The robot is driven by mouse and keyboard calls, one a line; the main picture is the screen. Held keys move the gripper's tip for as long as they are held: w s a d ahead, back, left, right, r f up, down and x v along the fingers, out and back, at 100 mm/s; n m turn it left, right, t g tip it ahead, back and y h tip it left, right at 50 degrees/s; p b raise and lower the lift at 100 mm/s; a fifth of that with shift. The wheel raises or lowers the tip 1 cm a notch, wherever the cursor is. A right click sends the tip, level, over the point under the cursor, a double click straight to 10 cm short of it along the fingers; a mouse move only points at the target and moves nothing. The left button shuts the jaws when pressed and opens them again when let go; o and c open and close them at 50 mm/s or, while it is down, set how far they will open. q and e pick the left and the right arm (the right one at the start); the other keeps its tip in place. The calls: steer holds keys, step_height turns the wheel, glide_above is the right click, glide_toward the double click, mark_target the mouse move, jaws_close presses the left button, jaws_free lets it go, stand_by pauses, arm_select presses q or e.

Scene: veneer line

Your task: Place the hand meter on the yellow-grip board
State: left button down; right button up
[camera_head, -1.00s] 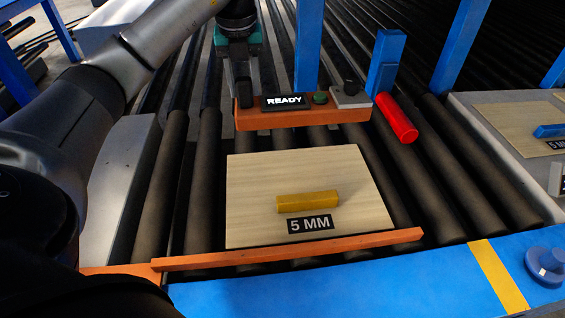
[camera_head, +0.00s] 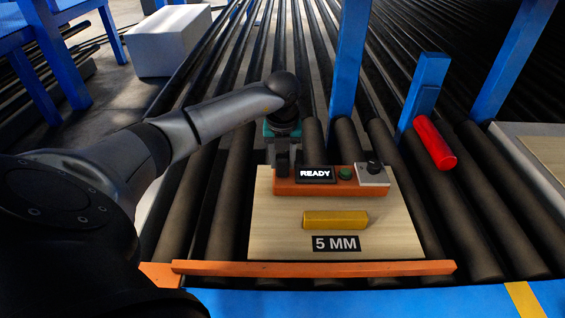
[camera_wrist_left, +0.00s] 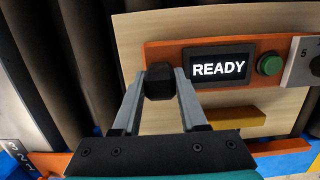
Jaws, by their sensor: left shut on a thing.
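The hand meter (camera_head: 325,181) is an orange bar with a lit READY display, a green button and a grey dial plate; it also shows in the left wrist view (camera_wrist_left: 222,95). My left gripper (camera_head: 283,160) is shut on the black knob at the meter's left end, which shows between the fingers in the left wrist view (camera_wrist_left: 160,80). The yellow-grip board (camera_head: 285,225) is a pale wood sheet with a yellow bar (camera_head: 336,219) and a 5 MM label. The meter is over the board's far edge, behind the yellow bar. I cannot tell whether it touches the board. My right gripper is not in view.
An orange strip (camera_head: 315,268) runs along the board's near edge, with a blue rail (camera_head: 400,298) in front. Dark rollers (camera_head: 215,215) lie around the board. A blue post (camera_head: 349,60) stands behind the meter. A red cylinder (camera_head: 434,144) lies to the right.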

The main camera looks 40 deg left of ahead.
arm_select(q)
steer(key=shift+f, duration=0.4)
steer(key=shift+f, duration=0.15)
steer(key=shift+c, duration=2.2)
jaws_free()
step_height(320, 180, up, 12)
steer(key=s+d+p, duration=0.1)
steer(key=shift+s, duration=0.2)
steer(key=shift+d, duration=0.1)
